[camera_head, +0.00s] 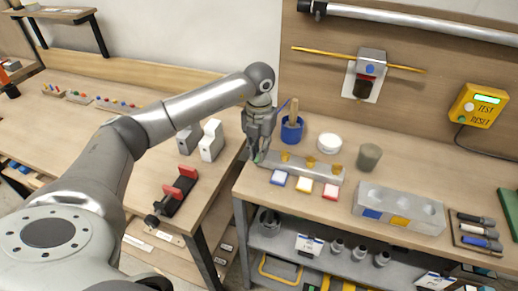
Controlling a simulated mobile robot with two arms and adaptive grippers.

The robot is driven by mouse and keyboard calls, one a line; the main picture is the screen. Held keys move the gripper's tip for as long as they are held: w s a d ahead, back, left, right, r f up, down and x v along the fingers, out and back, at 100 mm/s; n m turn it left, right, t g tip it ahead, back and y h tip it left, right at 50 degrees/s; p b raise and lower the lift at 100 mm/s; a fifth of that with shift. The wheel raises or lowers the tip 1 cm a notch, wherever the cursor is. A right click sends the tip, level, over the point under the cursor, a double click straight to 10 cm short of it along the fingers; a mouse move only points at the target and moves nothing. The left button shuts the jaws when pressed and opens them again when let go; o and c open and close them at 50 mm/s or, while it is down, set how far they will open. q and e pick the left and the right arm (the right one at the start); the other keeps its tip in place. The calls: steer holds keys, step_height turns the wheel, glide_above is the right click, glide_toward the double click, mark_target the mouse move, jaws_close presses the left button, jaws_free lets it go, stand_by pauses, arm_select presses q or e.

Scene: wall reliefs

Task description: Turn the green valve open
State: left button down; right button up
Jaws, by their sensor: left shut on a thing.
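A grey manifold bar (298,167) lies on the right workbench, with several small yellow valve handles along its top. At its left end a small patch of green (257,157) shows between my fingers; I take it to be the green valve, mostly hidden by the gripper. My left gripper (259,158) points down over this end and is shut on the green valve. How far the valve is turned cannot be made out. My right gripper is not in view.
A blue cup (292,129) with a wooden-handled tool stands close behind my gripper. A red-jawed vise (178,188) sits on the left bench.

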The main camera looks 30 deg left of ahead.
arm_select(q)
steer(key=shift+a+m+b, duration=0.2)
steer(key=shift+m+b, duration=0.2)
steer(key=shift+m, duration=0.1)
steer(key=shift+a+f+m+b, duration=0.1)
steer(key=shift+a+m+b, duration=0.2)
steer(key=shift+m+b, duration=0.65)
steer(key=m, duration=0.2)
steer(key=a+m+b, duration=0.1)
steer(key=m, duration=0.1)
steer(key=shift+w, duration=0.1)
steer(key=m, duration=0.1)
steer(key=m+b, duration=0.1)
steer(key=m, duration=0.1)
steer(key=shift+w+a, duration=0.2)
steer(key=shift+a, duration=0.05)
steer(key=m, duration=0.4)
steer(key=shift+w+a+b, duration=0.35)
steer(key=shift+w+a, duration=0.05)
steer(key=shift+w+a+m, duration=0.1)
steer(key=shift+w+m, duration=0.15)
steer(key=shift+m, duration=0.75)
steer(key=shift+w+a+m, duration=0.1)
steer(key=shift+w+m, duration=0.1)
steer(key=shift+m, duration=0.75)
